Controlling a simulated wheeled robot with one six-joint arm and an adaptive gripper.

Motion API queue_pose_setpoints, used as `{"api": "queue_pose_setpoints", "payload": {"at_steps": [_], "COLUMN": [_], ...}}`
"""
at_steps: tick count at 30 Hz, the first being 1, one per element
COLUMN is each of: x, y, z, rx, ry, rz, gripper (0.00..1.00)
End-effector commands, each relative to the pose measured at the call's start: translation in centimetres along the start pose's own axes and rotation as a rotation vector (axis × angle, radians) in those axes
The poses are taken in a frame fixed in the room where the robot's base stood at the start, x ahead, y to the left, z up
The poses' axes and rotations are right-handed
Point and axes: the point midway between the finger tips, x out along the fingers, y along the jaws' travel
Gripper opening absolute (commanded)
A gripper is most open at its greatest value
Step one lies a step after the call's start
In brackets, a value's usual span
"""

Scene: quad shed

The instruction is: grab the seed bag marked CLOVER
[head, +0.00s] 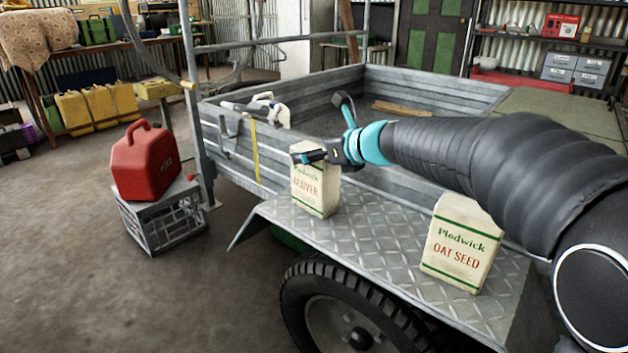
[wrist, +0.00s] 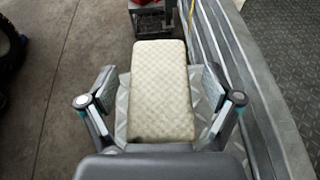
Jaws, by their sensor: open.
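The CLOVER seed bag (head: 315,188) is a cream paper bag with green bands and red lettering. It stands upright on the trailer's checker-plate mudguard (head: 375,222), near the trailer's side wall. In the wrist view the cream top of a bag (wrist: 160,90) lies between the spread fingers. My gripper (head: 318,153) is open at the top of the CLOVER bag and hides part of its upper edge. In the wrist view a gap shows beside each finger of the gripper (wrist: 160,101), and the bag is not clasped.
A second bag, marked OAT SEED (head: 460,243), stands on the same mudguard to the right, below my arm. The trailer side wall (head: 235,155) runs close behind the CLOVER bag. A red fuel can (head: 145,165) sits on a grey crate (head: 165,222) at left.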

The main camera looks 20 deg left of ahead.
Motion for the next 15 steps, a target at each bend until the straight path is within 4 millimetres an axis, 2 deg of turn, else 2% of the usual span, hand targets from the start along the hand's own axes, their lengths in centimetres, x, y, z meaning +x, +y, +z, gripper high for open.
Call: {"api": "queue_pose_setpoints", "payload": {"at_steps": [4,12,15], "x": [-0.05,-0.06,-0.06], "y": [-0.01,0.0,0.0], "z": [0.02,0.02,0.01], "rx": [0.0,0.0,0.0], "ry": [0.0,0.0,0.0], "rz": [0.0,0.0,0.0], "gripper": [0.87,0.2,0.0]}}
